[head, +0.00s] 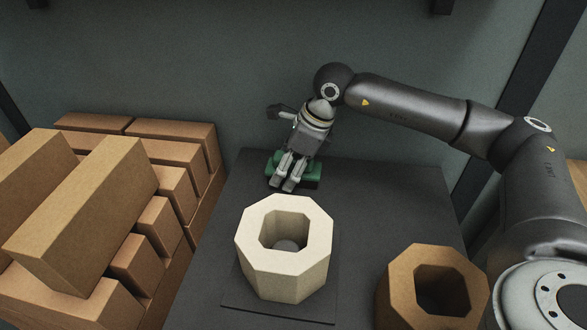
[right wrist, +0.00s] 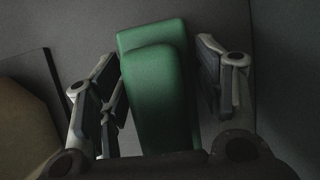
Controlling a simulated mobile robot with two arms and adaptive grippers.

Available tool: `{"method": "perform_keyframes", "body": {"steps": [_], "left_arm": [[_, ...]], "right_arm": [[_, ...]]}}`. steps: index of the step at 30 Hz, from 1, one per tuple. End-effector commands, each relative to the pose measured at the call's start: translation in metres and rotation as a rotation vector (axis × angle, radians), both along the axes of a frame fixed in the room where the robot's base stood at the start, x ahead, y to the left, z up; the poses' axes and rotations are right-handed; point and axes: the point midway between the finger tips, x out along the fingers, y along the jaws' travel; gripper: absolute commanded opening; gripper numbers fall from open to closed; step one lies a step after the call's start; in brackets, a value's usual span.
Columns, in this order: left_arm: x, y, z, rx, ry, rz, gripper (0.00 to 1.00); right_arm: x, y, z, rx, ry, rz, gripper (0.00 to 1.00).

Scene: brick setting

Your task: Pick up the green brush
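The green brush (head: 311,173) lies at the back of the dark table, partly hidden behind my right gripper in the head view. My right gripper (head: 281,185) points down over it. In the right wrist view the green brush (right wrist: 158,95) fills the space between the two fingers of my right gripper (right wrist: 165,85). A gap shows between the brush and the left finger; the right finger is close to it, with a narrow gap. The fingers stand apart on both sides of the brush. My left gripper is not in view.
A cream octagonal block (head: 314,245) with a hole stands on a thin dark plate (head: 265,308) in front of the brush. A brown octagonal block (head: 400,285) is at the front right. Stacked bricks (head: 85,215) fill the left. A wall rises behind the table (head: 400,200).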

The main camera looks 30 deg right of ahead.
Motion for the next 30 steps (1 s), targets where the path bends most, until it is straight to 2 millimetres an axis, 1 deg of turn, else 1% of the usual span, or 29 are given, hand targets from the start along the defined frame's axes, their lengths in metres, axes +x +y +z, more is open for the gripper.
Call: {"method": "perform_keyframes", "body": {"steps": [1, 2, 9, 16, 20, 23, 26, 29, 30], "left_arm": [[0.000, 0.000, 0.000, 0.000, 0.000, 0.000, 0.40], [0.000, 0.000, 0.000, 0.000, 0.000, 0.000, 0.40], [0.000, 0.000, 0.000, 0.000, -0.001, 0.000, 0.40], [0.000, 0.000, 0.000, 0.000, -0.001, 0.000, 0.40], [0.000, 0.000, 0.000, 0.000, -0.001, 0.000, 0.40], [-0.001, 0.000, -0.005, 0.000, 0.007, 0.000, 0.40], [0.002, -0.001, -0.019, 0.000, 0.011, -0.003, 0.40], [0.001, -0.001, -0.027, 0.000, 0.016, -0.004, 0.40], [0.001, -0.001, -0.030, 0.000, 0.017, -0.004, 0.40]], "right_arm": [[0.000, 0.000, 0.000, 0.000, 0.000, 0.000, 0.50], [0.000, 0.000, 0.000, 0.000, 0.000, 0.000, 0.46], [0.000, 0.000, 0.001, 0.001, -0.001, 0.000, 0.15], [0.000, 0.000, 0.002, 0.000, -0.001, 0.000, 0.15], [0.000, 0.000, 0.009, 0.001, -0.002, 0.000, 0.15], [0.000, 0.000, 0.020, 0.002, -0.003, 0.001, 0.15], [-0.001, 0.001, 0.037, 0.002, -0.004, 0.001, 0.15], [-0.016, 0.008, 0.055, 0.000, -0.005, 0.004, 0.15], [-0.022, 0.012, 0.064, 0.000, -0.006, 0.004, 0.15]]}}
